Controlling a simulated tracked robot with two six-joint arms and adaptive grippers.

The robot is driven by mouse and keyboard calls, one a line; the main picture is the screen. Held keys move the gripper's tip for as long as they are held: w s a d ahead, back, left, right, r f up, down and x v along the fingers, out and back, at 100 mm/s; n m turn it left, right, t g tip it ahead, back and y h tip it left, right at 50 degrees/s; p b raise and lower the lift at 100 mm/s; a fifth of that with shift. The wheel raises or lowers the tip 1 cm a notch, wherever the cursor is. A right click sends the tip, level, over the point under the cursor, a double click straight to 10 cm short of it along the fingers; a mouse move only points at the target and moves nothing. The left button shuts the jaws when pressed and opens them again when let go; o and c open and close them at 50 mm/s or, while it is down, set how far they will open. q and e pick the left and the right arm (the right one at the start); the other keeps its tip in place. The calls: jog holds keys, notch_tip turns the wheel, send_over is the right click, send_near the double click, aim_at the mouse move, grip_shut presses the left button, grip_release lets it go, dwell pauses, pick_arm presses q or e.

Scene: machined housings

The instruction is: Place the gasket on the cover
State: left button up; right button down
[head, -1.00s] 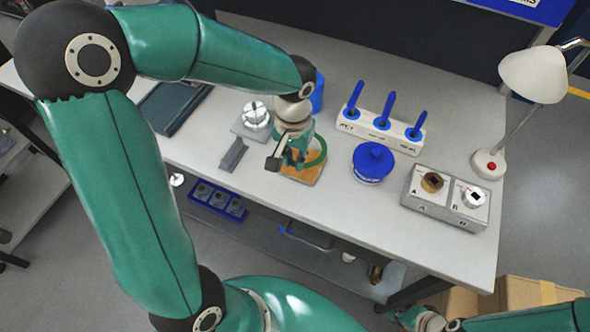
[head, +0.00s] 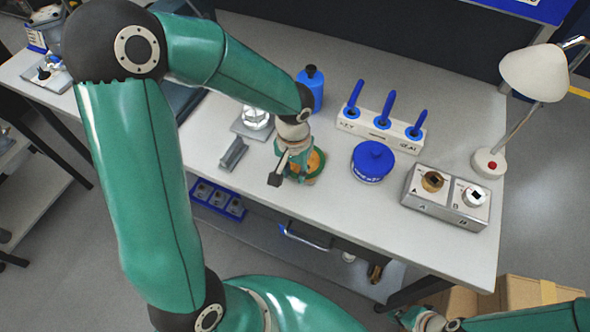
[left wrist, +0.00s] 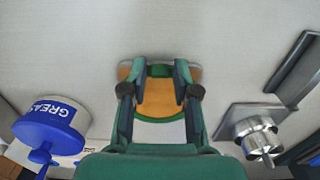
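The gasket (left wrist: 161,118) is a green ring over an orange-brown plate (left wrist: 124,73), which looks like the cover. Orange shows inside the ring. In the head view, the ring and plate are largely hidden by my left gripper (head: 298,172). In the left wrist view, the two fingers of my left gripper (left wrist: 160,88) stand apart at opposite sides of the ring and seem closed against it. I cannot tell whether the gasket rests fully on the plate. My right gripper (head: 424,319) is at the bottom edge, away from the table; its fingers are unclear.
A blue grease tub (head: 372,162) stands right of my left gripper. Behind it is a rack (head: 380,133) of blue-handled tools. A grey slotted block (head: 234,153) and a silver fixture (head: 254,122) are left. An A/B box (head: 445,198) and a lamp (head: 490,163) are at right.

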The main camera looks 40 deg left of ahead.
pick_arm(q)
jog(key=shift+o, duration=0.5)
jog(key=shift+r, duration=0.2)
notch_tip(320, 180, up, 12)
jog(key=shift+f, duration=0.1)
dwell(0.5)
